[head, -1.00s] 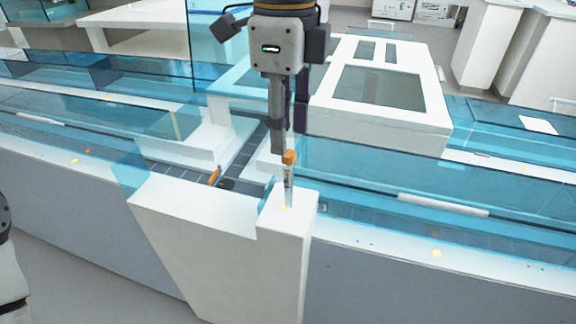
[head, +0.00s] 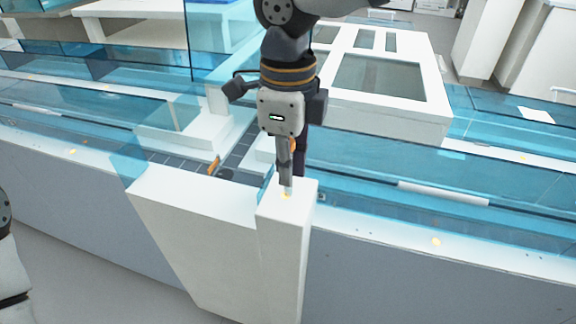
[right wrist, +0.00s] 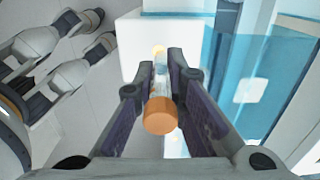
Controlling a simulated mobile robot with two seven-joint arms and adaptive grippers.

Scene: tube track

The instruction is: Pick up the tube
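The tube with an orange cap (head: 292,146) stands upright on the white post (head: 283,245) at the front of the track. It is mostly hidden behind my gripper in the head view. In the right wrist view its cap (right wrist: 160,116) and clear body show between the fingers. My right gripper (head: 288,184) points down around the tube. Its fingers (right wrist: 161,68) are open, one on each side, with a small gap visible beside the tube. My left gripper is out of view; only part of my left arm shows at the left edge.
Another orange-capped tube (head: 213,166) leans on the dark track (head: 190,170) to the left. Blue clear panels (head: 370,170) run along both sides. A large white housing (head: 400,120) stands behind on the right.

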